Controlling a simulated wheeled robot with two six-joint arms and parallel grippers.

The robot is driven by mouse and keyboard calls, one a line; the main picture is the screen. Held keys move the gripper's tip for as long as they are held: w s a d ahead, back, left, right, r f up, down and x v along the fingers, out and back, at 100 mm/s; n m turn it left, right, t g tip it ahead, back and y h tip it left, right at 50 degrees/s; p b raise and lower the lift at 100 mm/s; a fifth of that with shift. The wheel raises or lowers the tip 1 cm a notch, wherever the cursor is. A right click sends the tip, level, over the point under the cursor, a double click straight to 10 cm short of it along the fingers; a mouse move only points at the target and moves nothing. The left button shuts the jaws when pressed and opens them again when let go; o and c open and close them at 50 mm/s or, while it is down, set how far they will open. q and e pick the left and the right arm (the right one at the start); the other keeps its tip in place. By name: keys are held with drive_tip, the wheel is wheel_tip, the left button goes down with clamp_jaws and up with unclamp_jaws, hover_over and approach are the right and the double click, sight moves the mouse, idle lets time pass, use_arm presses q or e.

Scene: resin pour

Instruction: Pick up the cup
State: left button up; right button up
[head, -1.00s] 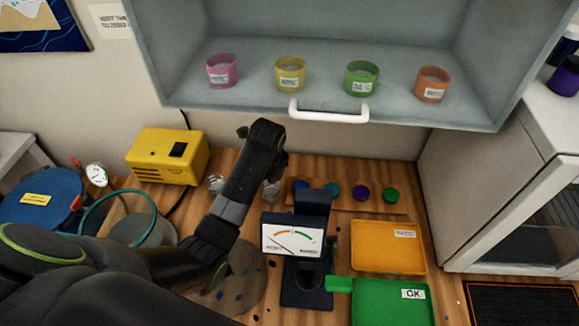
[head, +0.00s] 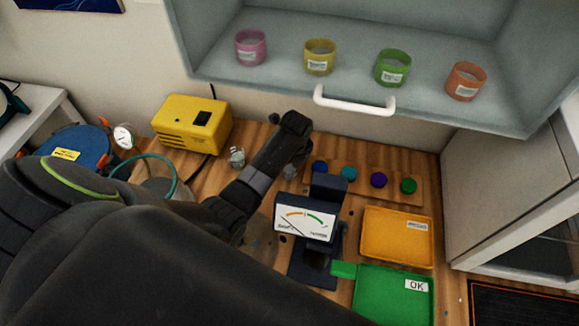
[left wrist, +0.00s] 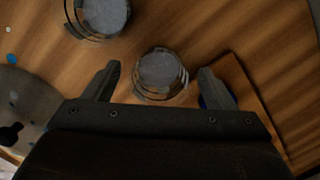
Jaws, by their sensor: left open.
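Two small clear cups with greyish contents stand on the wooden bench. One clear cup (left wrist: 160,75) lies between the open fingers of my left gripper (left wrist: 160,69) in the left wrist view, apart from both fingers. In the head view this cup (head: 290,172) shows just below the gripper, partly hidden by it. The other clear cup (head: 237,157) stands to its left, and is at the top left of the left wrist view (left wrist: 103,15). My left gripper is empty. My right gripper is not in view.
A board (head: 325,176) with coloured round pieces lies right of the cup. A dark gauge stand (head: 313,257), an orange tray (head: 370,257) and a green tray (head: 365,305) are nearby. A cabinet with a white handle (head: 353,104) overhangs the back. A yellow box (head: 180,137) stands left.

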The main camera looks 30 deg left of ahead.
use_arm(q)
drive_tip(key=shift+a+f, duration=0.1)
drive_tip(key=shift+f, duration=0.1)
drive_tip(key=shift+c, duration=0.2)
drive_tip(key=c, duration=1)
drive_tip(key=shift+c, duration=0.2)
